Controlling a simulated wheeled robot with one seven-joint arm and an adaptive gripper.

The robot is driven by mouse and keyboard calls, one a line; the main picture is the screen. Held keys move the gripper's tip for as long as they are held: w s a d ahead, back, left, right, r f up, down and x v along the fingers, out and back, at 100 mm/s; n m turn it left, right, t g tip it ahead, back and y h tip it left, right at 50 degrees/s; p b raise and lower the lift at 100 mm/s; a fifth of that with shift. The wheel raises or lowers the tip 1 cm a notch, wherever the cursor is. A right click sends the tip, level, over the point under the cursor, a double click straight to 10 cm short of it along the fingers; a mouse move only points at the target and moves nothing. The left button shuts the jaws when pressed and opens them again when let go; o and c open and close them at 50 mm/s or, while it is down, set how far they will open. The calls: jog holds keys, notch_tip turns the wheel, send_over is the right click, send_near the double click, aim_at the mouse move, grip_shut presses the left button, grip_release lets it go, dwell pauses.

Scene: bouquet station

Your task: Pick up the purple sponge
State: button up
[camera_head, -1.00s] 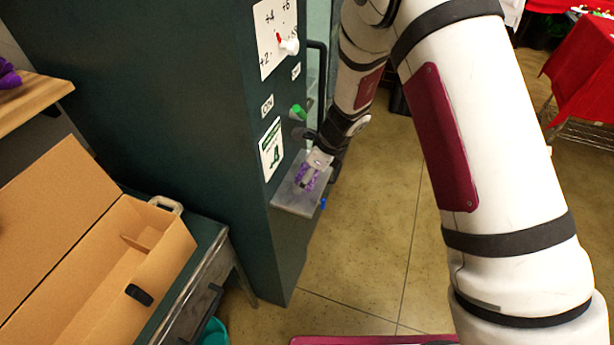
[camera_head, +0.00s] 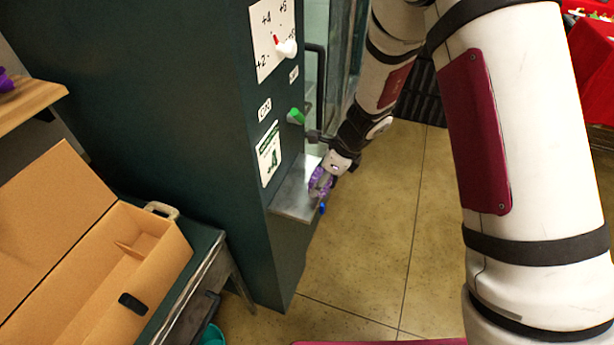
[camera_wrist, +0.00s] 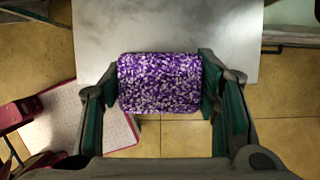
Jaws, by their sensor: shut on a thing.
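The purple sponge (camera_wrist: 160,83), speckled with white, is between the two fingers of my gripper (camera_wrist: 160,95) in the wrist view, with a finger against each side. My gripper is shut on it. In the head view the sponge (camera_head: 320,182) shows at the right edge of the small grey metal shelf (camera_head: 290,200), with my gripper (camera_head: 325,174) around it. In the wrist view the sponge overlaps the near edge of the shelf (camera_wrist: 165,25), with floor seen below it. I cannot tell whether it still touches the shelf.
The shelf juts from a dark green cabinet (camera_head: 150,95) with a dial panel (camera_head: 272,38), a green knob (camera_head: 296,116) and a vertical handle (camera_head: 317,90). An open cardboard box (camera_head: 90,270) sits on a table at lower left. Floor right of the shelf is clear.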

jog(key=s+d+b, duration=0.2)
jog(key=s+d, duration=0.3)
jog(key=d, duration=0.8)
